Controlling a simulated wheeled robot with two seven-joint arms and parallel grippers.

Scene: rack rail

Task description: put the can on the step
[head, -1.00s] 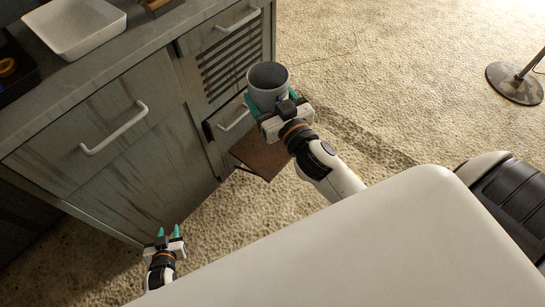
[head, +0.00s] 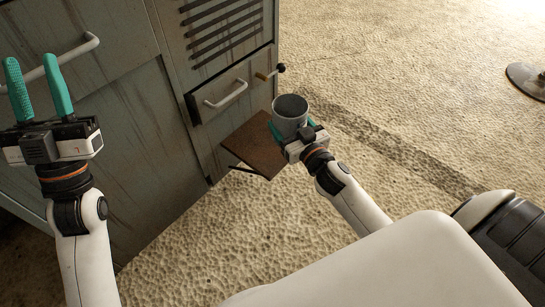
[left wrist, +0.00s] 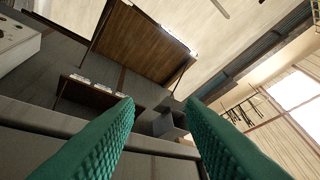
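The can (head: 290,113) is a grey, open-topped cylinder, upright in my right gripper (head: 291,128), whose teal fingers are shut around it. The step (head: 252,142) is a small brown board jutting out low from the cabinet's corner. In the head view the can overlaps the step's right edge; whether it touches the board cannot be told. My left gripper (head: 33,64) is raised at the left, in front of the cabinet, with its teal fingers apart and nothing between them. Its open fingers also show in the left wrist view (left wrist: 160,106).
The grey cabinet (head: 125,140) fills the left, with a drawer handle (head: 226,94) and a small dark-tipped knob (head: 280,69) near the can. Beige carpet (head: 400,90) is open to the right. A round stand base (head: 527,80) is at the far right.

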